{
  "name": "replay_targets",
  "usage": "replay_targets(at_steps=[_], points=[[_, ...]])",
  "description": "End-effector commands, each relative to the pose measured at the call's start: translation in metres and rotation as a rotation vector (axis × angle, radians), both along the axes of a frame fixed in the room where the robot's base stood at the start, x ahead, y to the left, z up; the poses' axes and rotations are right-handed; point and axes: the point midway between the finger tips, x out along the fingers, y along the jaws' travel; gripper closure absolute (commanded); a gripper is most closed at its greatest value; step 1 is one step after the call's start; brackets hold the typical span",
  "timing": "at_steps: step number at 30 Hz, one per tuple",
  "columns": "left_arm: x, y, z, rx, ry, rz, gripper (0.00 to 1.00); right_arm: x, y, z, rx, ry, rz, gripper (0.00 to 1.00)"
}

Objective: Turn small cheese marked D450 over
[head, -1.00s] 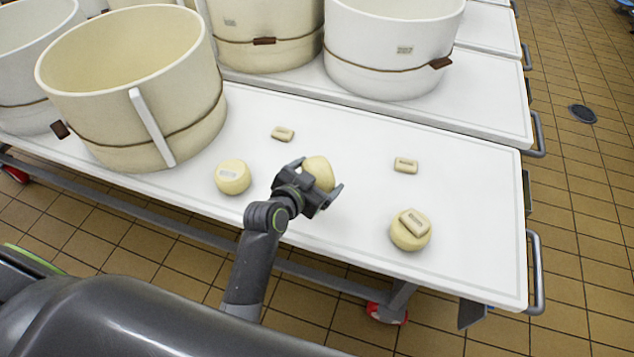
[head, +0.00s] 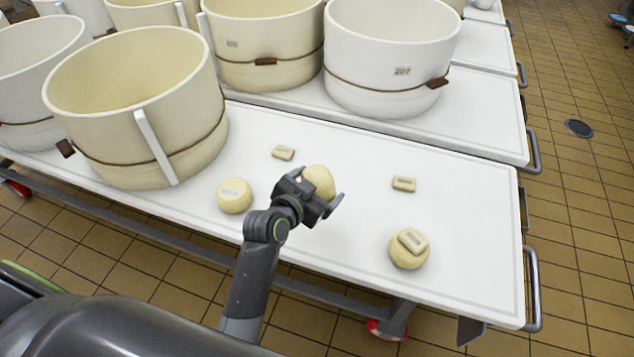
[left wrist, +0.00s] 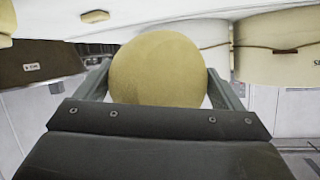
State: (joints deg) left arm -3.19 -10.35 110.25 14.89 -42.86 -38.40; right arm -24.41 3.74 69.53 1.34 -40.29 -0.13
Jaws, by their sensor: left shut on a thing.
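My left gripper (head: 318,186) is shut on a pale yellow, rounded small cheese (head: 321,179), over the white table. The cheese (left wrist: 158,70) fills the space between the fingers in the left wrist view, and no marking shows on it. Whether it clears the table is hard to tell. A second small cheese (head: 234,196) stands left of the gripper with a pale label on top. A third (head: 403,258) stands to the right with a small pale block (head: 413,241) on top. I cannot read D450 on any of them. My right gripper is out of view.
Small pale blocks lie on the table (head: 470,277), one behind the gripper (head: 283,152) and one to its right (head: 404,184). A large cream vat (head: 140,125) stands at left; more vats (head: 385,60) stand behind. Table between the blocks and right edge is clear.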

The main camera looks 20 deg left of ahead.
Motion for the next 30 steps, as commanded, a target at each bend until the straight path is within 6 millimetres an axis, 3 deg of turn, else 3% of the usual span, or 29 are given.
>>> replay_targets(at_steps=[15, 21, 30], points=[[0.0, 0.001, -0.027, 0.001, 0.0, 0.068, 0.46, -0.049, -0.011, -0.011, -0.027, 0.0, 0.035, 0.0], [0.0, 0.001, -0.037, 0.002, -0.002, 0.075, 0.46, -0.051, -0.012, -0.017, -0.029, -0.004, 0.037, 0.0], [0.0, 0.001, -0.061, 0.002, -0.002, 0.075, 0.46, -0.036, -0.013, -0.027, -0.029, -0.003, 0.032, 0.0]])
